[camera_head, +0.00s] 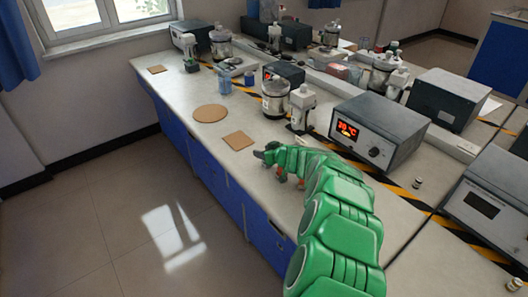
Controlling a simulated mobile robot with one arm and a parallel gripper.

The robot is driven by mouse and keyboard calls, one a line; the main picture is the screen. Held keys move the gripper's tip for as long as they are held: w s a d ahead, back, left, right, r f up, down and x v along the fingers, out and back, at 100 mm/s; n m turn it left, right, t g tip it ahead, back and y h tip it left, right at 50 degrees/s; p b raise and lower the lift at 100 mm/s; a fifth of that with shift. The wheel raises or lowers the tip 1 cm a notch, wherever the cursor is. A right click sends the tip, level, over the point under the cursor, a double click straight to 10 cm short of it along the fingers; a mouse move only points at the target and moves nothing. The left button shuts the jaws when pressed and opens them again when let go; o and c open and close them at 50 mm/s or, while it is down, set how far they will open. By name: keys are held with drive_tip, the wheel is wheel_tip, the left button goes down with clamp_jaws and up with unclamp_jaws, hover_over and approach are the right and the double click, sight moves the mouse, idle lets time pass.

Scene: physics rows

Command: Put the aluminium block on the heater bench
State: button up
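My gripper (264,156), dark at the end of my green arm, is low over the near side of the long bench, just right of and below a square brown mat (239,141). I cannot tell whether its fingers are open or shut, or whether they hold anything. I cannot make out an aluminium block for certain. A grey box with a red temperature display (347,130) stands on the bench to the right of my gripper. I cannot tell which part is the heater bench.
A round brown mat (210,113) and a smaller square mat (157,69) lie farther along. Glass vessels and white-topped devices (302,105) stand behind my gripper. The bench's left edge drops to open floor (110,215).

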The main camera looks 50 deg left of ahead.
idle(0.3)
drive_tip(key=shift+r, duration=0.2)
drive_tip(key=shift+v, duration=1.5)
drive_tip(key=shift+w+d+r, duration=0.1)
drive_tip(key=shift+d+r, duration=0.15)
drive_tip(key=shift+d, duration=0.4)
drive_tip(key=shift+v, duration=3.8)
